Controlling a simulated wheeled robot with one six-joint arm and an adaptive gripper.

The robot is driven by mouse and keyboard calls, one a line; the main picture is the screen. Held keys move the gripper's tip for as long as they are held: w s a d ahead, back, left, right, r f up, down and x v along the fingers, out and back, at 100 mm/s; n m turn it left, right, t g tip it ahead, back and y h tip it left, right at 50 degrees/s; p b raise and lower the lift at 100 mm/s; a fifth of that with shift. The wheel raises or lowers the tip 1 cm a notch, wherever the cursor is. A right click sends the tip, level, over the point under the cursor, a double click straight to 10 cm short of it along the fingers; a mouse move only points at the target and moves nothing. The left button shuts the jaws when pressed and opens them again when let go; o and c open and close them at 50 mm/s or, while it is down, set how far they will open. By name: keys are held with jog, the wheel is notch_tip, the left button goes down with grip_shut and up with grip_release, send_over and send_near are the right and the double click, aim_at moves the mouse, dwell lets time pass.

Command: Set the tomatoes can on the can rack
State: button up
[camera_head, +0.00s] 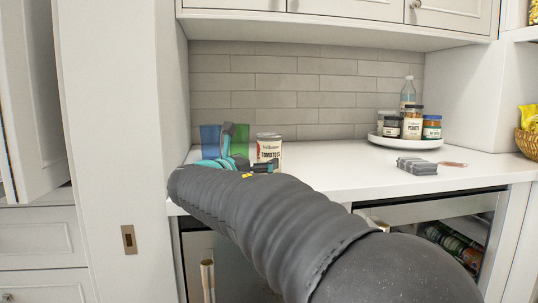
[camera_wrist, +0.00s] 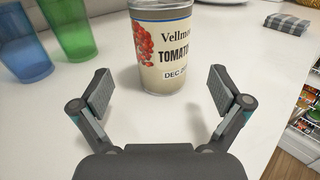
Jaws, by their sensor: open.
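The tomatoes can (camera_head: 269,148) stands upright on the white counter, with a cream label and red tomato picture. In the wrist view the can (camera_wrist: 163,50) is straight ahead, just beyond my open gripper (camera_wrist: 160,95). The fingers are spread apart, with bare counter between them, and do not touch the can. In the head view my gripper (camera_head: 240,165) is partly hidden by my own arm, at the left end of the counter. I cannot make out a can rack for certain in either view.
A blue cup (camera_wrist: 22,45) and a green cup (camera_wrist: 70,28) stand left of the can. A round white tray (camera_head: 405,142) holds jars and a bottle at the back right. A folded grey cloth (camera_head: 416,166) lies on the counter.

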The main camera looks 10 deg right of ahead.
aim_at(267, 139)
jog(key=shift+x, duration=2.65)
jog(key=shift+s+r, duration=0.1)
jog(key=c, duration=1.7)
jog(key=shift+r+p, duration=0.35)
jog(key=shift+r, duration=0.25)
jog(key=r, duration=0.1)
jog(key=d+r, duration=0.1)
jog(key=r, duration=0.1)
jog(key=shift+s+d+r, duration=0.15)
jog(key=shift+s+r, duration=0.1)
jog(key=shift+r, duration=0.15)
jog(key=s+d+r, duration=0.1)
jog(key=d+r, duration=0.2)
jog(key=d, duration=0.2)
jog(key=s+d+r+p, duration=0.1)
jog(key=s+d+r, duration=0.1)
jog(key=d+r, duration=0.1)
jog(key=shift+s+d, duration=0.3)
jog(key=shift+d, duration=0.55)
